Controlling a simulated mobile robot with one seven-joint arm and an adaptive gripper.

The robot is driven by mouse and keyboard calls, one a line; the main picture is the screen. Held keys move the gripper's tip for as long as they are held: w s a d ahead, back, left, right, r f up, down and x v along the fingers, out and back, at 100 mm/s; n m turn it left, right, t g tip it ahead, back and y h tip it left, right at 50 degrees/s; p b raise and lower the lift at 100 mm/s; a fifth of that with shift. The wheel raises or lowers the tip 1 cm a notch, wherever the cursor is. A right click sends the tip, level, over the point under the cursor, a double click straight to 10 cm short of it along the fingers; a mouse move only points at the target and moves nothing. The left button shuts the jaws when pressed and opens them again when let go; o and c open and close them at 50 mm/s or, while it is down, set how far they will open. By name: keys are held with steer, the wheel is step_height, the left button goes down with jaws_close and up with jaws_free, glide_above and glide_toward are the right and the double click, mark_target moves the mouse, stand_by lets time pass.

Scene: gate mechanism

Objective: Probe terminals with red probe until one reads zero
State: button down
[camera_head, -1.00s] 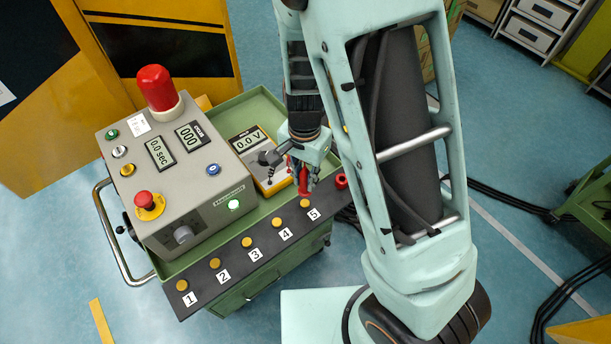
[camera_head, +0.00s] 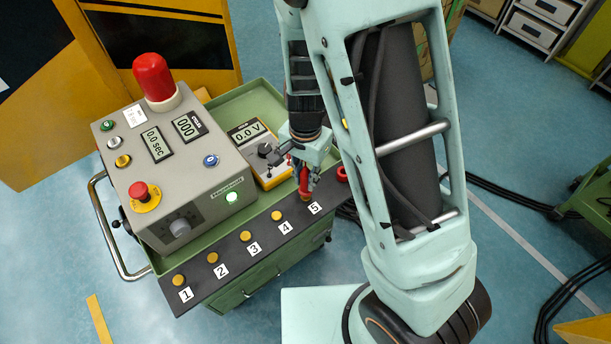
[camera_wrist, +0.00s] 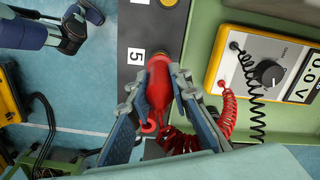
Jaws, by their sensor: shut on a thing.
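The red probe (camera_head: 304,184) is held in my gripper (camera_head: 306,166) with its tip down at the terminal beside label 5. In the wrist view, the probe (camera_wrist: 159,92) sits between my two fingers (camera_wrist: 161,80) and covers that terminal. I cannot tell for sure whether the tip touches it. The gold terminals of label 1 (camera_head: 178,280), label 2 (camera_head: 212,258), label 3 (camera_head: 245,236) and label 4 (camera_head: 277,215) are uncovered. The yellow multimeter (camera_head: 268,176) shows 0.0 V on its display (camera_wrist: 304,84). A coiled red lead (camera_wrist: 226,110) runs from it.
A grey control box (camera_head: 190,175) with a red beacon (camera_head: 153,76), buttons and displays stands on the green cart (camera_head: 255,92) left of the meter. A red holder (camera_head: 342,173) is at the strip's right end. A coiled black lead (camera_wrist: 253,95) hangs from the meter.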

mark_target(305, 168)
steer(key=shift+f+b, duration=0.3)
steer(key=shift+f, duration=0.05)
stand_by(0.6)
stand_by(0.6)
step_height(305, 168, up, 5)
steer(key=p, duration=0.4)
steer(key=shift+p, duration=0.35)
steer(key=shift+a, duration=0.1)
stand_by(2.2)
